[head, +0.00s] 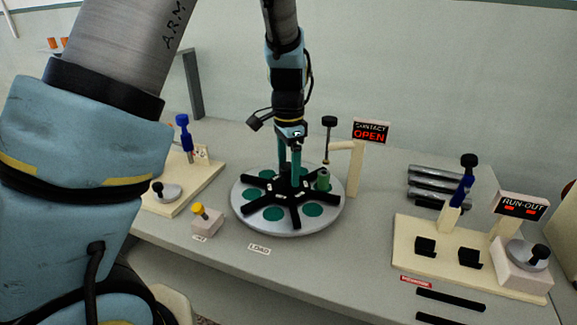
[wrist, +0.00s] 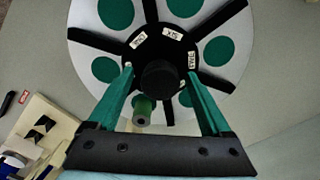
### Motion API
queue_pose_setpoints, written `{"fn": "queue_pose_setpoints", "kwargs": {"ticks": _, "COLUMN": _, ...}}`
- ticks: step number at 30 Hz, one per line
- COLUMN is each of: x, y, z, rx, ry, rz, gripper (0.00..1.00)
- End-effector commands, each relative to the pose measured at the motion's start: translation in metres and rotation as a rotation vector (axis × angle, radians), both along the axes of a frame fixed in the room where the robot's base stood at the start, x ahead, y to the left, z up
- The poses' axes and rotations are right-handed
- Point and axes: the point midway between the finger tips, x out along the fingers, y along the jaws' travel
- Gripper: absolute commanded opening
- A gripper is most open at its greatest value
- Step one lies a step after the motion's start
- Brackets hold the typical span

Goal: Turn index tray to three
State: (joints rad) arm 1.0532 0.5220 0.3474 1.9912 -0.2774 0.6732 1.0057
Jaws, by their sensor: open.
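The index tray (head: 247,220) is a round grey disc with green round pads and a black spoked hub on the table. In the wrist view the tray (wrist: 85,22) shows labels on its black hub, and a black central knob (wrist: 160,77). My gripper (head: 290,178) is upright over the hub; in the wrist view its green fingers (wrist: 160,78) are apart, on either side of the knob. I cannot tell whether they touch it.
A post with a sign reading CONTACT OPEN (head: 371,131) stands right behind the tray. A LOAD label (head: 259,249) and a yellow-knobbed block (head: 207,220) are in front. A RUN-OUT fixture (head: 440,255) and grey rods (head: 447,178) are at right.

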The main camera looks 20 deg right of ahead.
Motion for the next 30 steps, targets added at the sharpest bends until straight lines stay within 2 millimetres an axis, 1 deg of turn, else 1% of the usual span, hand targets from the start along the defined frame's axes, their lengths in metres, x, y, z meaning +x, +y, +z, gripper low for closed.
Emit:
{"fn": "queue_pose_setpoints", "kwargs": {"ticks": 5, "x": 0.0, "y": 0.0, "z": -0.0002, "rx": 0.0, "ry": 0.0, "rz": 0.0, "gripper": 0.83}}
{"fn": "queue_pose_setpoints", "kwargs": {"ticks": 6, "x": 0.0, "y": 0.0, "z": -0.0002, "rx": 0.0, "ry": 0.0, "rz": 0.0, "gripper": 0.81}}
{"fn": "queue_pose_setpoints", "kwargs": {"ticks": 27, "x": 0.0, "y": -0.0001, "z": 0.0002, "rx": 0.0, "ry": 0.0, "rz": 0.0, "gripper": 0.02}}
{"fn": "queue_pose_setpoints", "kwargs": {"ticks": 28, "x": 0.0, "y": -0.0001, "z": 0.0002, "rx": 0.0, "ry": 0.0, "rz": 0.0, "gripper": 0.0}}
{"fn": "queue_pose_setpoints", "kwargs": {"ticks": 30, "x": 0.0, "y": -0.0001, "z": 0.0002, "rx": 0.0, "ry": 0.0, "rz": 0.0, "gripper": 0.0}}
